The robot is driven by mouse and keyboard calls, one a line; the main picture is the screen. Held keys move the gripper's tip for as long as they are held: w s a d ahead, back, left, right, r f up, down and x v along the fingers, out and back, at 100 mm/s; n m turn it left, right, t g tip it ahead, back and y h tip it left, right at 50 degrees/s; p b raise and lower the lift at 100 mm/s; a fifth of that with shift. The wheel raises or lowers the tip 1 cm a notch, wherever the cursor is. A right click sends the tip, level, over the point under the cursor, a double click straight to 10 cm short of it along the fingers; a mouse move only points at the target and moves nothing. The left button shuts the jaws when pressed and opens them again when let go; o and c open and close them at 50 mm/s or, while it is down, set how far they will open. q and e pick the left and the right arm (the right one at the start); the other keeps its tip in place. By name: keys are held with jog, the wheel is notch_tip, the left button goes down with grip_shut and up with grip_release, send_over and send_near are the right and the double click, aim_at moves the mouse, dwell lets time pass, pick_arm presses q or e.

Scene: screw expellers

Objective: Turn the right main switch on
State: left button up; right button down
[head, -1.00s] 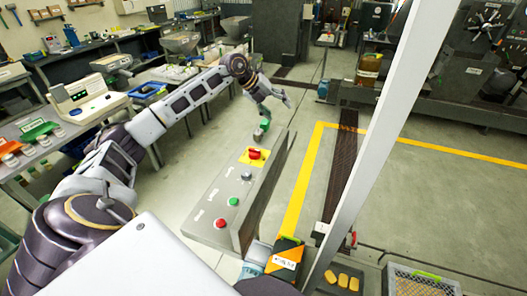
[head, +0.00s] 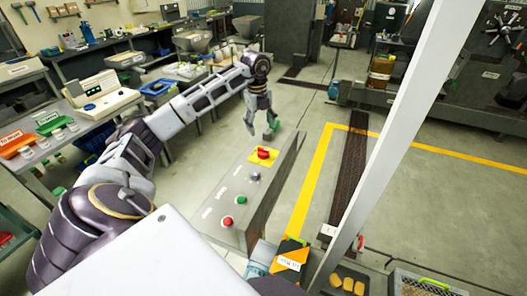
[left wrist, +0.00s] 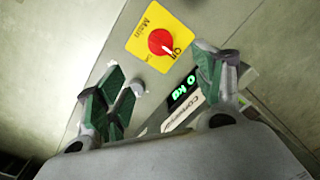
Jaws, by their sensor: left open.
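A red main switch knob (head: 263,153) sits on a yellow plate at the far end of a grey control panel (head: 275,172). In the left wrist view the red knob (left wrist: 161,42) carries a white pointer mark, and the yellow plate (left wrist: 147,22) reads "Main" and "ON". My left gripper (head: 261,124) is just beyond the far end of the panel, pointing down, apart from the knob. In the left wrist view its green-padded fingers (left wrist: 165,90) are spread and empty, with the knob ahead of them. My right gripper is not in view.
A white post (head: 385,150) stands right of the panel. A digital display (left wrist: 182,92) shows between my fingers. Benches line the left.

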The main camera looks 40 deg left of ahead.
aim_at(263, 150)
pick_arm(q)
jog(key=shift+n, duration=0.3)
jog(key=shift+f, duration=0.15)
jog(key=shift+w+d+f+p, duration=0.15)
jog(key=shift+f+p, duration=0.25)
jog(key=shift+f, duration=1.85)
jog(key=shift+w+a+f+p, duration=0.1)
jog(key=shift+w+f+p, duration=0.2)
jog(key=shift+f, duration=1.95)
jog(key=shift+w+d+f+p, duration=0.1)
jog(key=shift+f+p, duration=0.35)
jog(key=shift+f, duration=1.8)
jog(key=shift+c, duration=0.4)
jog(key=c, duration=0.9)
